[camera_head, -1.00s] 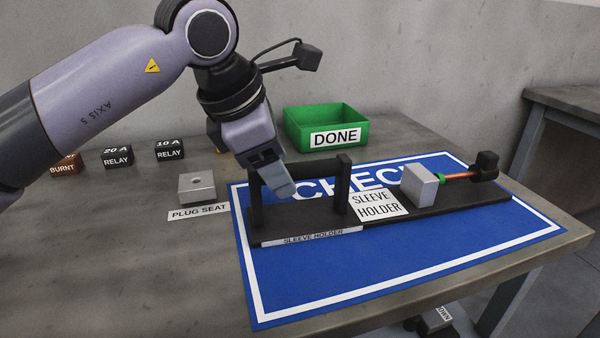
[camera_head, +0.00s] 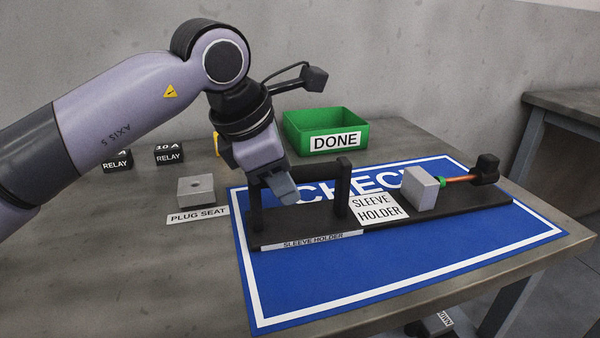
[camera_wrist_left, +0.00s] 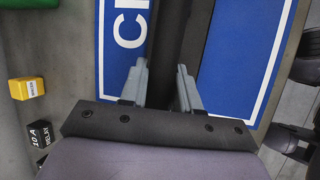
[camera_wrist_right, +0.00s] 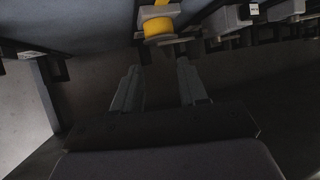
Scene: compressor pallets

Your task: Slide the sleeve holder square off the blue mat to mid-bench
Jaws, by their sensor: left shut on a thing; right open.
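The sleeve holder (camera_head: 460,203) is a long dark base with an upright handle frame at its left end and a grey block (camera_head: 420,188) with an orange rod toward its right. It lies on the blue mat (camera_head: 400,270), slightly askew to the mat's white border. My left gripper (camera_head: 285,192) is shut on the handle's top bar; the left wrist view shows the dark bar (camera_wrist_left: 168,60) between its fingers. The fingers hide part of the bar. My right gripper (camera_wrist_right: 158,85) is open and empty in the right wrist view, away from the bench top.
A green DONE bin (camera_head: 327,133) stands behind the mat. The plug seat (camera_head: 196,190) sits close left of the mat, with relay blocks (camera_head: 169,154) farther back. Bare bench lies at front left. A yellow part (camera_wrist_right: 158,27) is near the right gripper.

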